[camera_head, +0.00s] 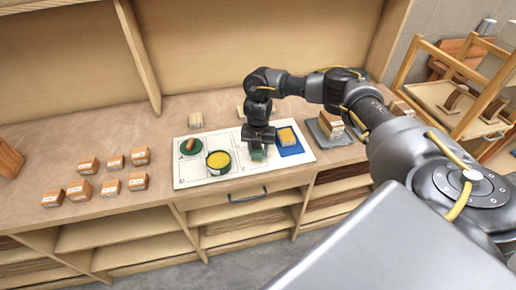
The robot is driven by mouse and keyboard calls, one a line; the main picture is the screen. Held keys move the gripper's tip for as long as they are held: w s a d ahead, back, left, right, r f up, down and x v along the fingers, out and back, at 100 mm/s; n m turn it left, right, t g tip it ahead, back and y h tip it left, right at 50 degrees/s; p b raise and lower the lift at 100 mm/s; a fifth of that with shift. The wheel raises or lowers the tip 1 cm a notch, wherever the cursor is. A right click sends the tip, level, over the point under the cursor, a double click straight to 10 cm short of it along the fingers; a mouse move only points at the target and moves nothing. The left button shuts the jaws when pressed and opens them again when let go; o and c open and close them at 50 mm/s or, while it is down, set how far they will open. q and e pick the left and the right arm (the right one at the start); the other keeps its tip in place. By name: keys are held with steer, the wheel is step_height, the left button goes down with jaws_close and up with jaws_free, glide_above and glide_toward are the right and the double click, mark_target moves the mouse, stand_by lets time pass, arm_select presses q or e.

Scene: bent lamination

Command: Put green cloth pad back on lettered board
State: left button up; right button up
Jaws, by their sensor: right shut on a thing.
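The lettered board (203,177) is a white panel with marked sections and lies on the bench. My right gripper (258,149) points down over its right-middle section and is shut on the green cloth pad (258,155). Only a small edge of the pad shows below the fingers. I cannot tell whether the pad touches the board. My left gripper is not in view.
On the board stand a green tin with a yellow top (218,159), a green disc (189,151) with a brown piece, and a blue square (290,150) with a yellow-topped block. Several wooden blocks (88,165) stand left. A grey tray (325,137) is right of the board.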

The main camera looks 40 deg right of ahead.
steer(key=shift+f, duration=0.15)
steer(key=shift+f, duration=0.15)
steer(key=o, duration=0.9)
steer(key=shift+r, duration=0.6)
step_height(320, 180, up, 11)
steer(key=shift+r+b, duration=0.2)
steer(key=shift+b, duration=0.25)
